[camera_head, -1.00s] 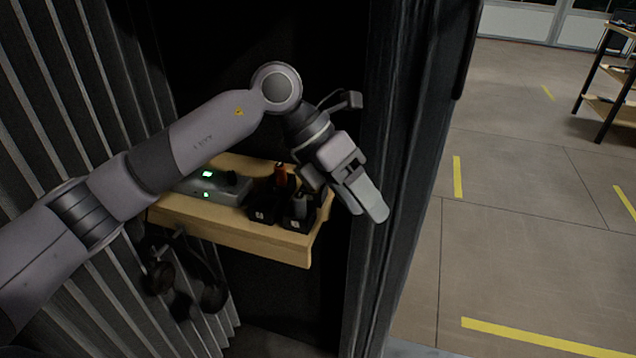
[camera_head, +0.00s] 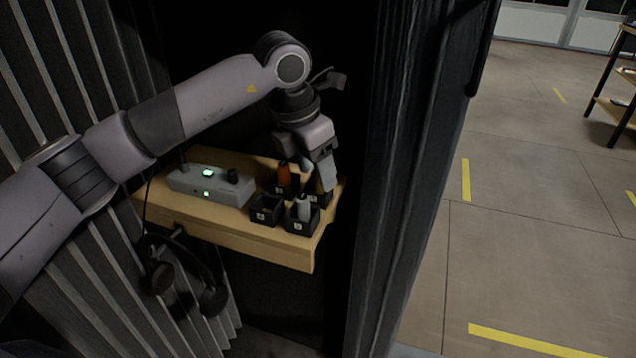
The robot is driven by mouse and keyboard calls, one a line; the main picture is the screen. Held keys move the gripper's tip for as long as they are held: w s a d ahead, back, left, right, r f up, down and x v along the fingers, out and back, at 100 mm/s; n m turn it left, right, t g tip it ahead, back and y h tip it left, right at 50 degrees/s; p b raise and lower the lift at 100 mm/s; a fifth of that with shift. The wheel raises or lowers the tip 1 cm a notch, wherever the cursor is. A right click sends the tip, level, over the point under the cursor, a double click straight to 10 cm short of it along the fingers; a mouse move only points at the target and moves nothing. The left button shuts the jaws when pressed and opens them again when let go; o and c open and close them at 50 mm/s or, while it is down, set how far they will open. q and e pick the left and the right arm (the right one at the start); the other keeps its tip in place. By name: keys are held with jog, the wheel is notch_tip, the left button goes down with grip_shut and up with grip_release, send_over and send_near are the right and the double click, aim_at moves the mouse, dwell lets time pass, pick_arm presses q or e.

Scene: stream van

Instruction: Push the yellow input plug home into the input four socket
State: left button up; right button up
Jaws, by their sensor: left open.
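The yellow input plug (camera_head: 319,187) is small and partly hidden behind my left gripper. It stands in the back right of several small black holders on a wooden shelf. My left gripper (camera_head: 318,172) points down just above it, open, with its fingers close to the plug; I cannot tell whether they touch it. I cannot make out which socket is input four. My right gripper is not in view.
An orange plug (camera_head: 284,173) and a grey plug (camera_head: 303,204) stand in neighbouring holders; the front left holder (camera_head: 265,209) looks empty. Headphones (camera_head: 208,292) hang below the shelf (camera_head: 230,233). A dark wall panel (camera_head: 410,180) rises close to the right of the gripper.

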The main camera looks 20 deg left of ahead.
pick_arm(q)
jog(key=shift+f, duration=0.25)
grip_shut()
jog(key=shift+r, duration=0.25)
